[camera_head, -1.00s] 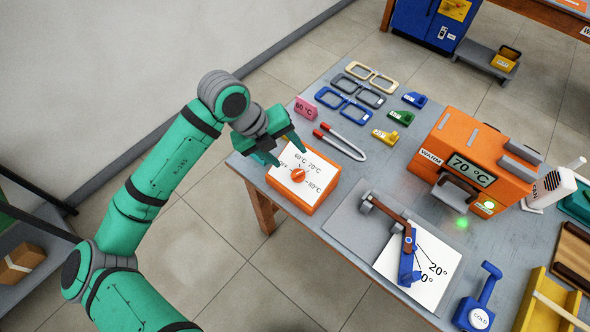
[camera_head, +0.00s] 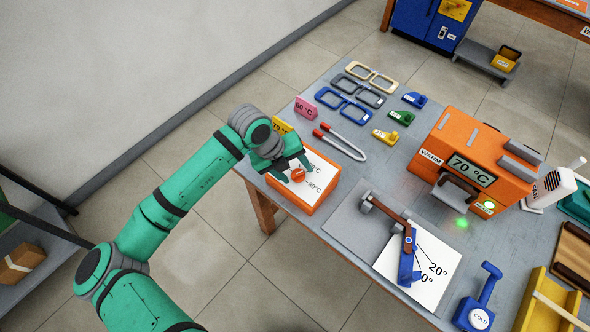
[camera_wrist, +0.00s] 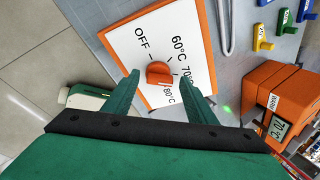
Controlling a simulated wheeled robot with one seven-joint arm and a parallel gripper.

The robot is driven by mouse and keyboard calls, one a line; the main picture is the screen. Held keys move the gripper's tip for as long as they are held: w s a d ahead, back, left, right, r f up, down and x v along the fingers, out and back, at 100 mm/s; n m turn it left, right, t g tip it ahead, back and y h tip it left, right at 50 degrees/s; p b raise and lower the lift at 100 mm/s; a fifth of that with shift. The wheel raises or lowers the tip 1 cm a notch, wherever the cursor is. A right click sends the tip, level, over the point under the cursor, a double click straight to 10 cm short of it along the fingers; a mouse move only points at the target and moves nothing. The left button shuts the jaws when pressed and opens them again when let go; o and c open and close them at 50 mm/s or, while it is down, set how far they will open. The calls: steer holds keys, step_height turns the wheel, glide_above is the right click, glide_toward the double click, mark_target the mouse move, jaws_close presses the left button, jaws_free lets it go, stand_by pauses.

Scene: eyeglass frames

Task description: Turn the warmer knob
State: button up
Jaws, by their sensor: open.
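The warmer knob (camera_head: 299,174) is a round orange dial on the white face of an orange control box (camera_head: 318,203) at the table's near left edge. In the wrist view the knob (camera_wrist: 159,72) sits between my fingertips, with dial marks OFF, 60, 70 and 80 °C around it. My gripper (camera_head: 294,170) is open, its fingers on either side of the knob; I cannot tell whether they touch it. The orange warmer (camera_head: 475,150) stands to the right, its display reading 70 °C with a green light lit.
Eyeglass frames (camera_head: 358,90), red-tipped tongs (camera_head: 345,145) and small coloured blocks (camera_head: 385,137) lie behind the box. A pink 60 °C card (camera_head: 305,108) stands at the back left. A grey plate with a hinged tool (camera_head: 392,215) lies to the right.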

steer(key=c, duration=1)
steer(key=shift+o, duration=0.2)
steer(key=shift+d, duration=0.1)
